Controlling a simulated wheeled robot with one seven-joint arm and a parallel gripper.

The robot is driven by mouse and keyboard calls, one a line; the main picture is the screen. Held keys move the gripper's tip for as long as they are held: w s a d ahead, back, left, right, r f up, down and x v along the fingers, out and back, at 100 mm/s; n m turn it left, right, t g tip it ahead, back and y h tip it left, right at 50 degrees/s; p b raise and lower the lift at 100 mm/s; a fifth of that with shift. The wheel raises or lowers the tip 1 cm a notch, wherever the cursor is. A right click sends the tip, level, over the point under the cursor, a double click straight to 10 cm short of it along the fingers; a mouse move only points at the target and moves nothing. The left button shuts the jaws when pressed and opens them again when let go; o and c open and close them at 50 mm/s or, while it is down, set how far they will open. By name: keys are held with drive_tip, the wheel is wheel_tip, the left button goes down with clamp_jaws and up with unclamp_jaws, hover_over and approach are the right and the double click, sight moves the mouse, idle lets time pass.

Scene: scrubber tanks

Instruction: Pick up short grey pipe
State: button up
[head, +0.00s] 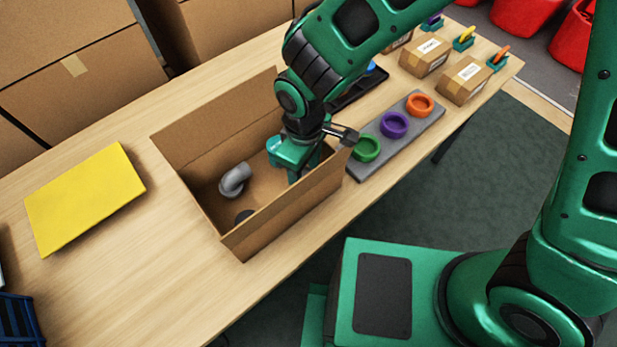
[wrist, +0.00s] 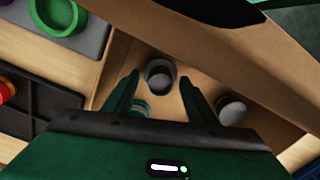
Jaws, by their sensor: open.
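An open cardboard box (head: 262,228) stands on the table. A dark grey round piece (head: 244,216), probably the short grey pipe, lies in it behind the near wall, partly hidden. In the wrist view it seems to be the hollow grey ring (wrist: 160,76) seen end-on between my fingertips, below and apart from them. A grey elbow pipe (head: 235,180) lies beside it; it seems to be the grey piece (wrist: 232,109) right of my fingers. My gripper (head: 300,172) is open and empty, reaching into the box's right side. In the wrist view its fingers (wrist: 160,84) are spread.
A teal round piece (wrist: 141,108) shows between my fingers, partly hidden. The box walls rise close around my gripper. A grey board with green (head: 367,148), purple and orange rings lies right of the box. A yellow panel (head: 85,198) lies left; the table between is clear.

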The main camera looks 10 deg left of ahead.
drive_tip(key=shift+f, duration=0.4)
drive_tip(key=c, duration=1.1)
drive_tip(key=shift+r, duration=0.1)
drive_tip(key=shift+c, duration=0.2)
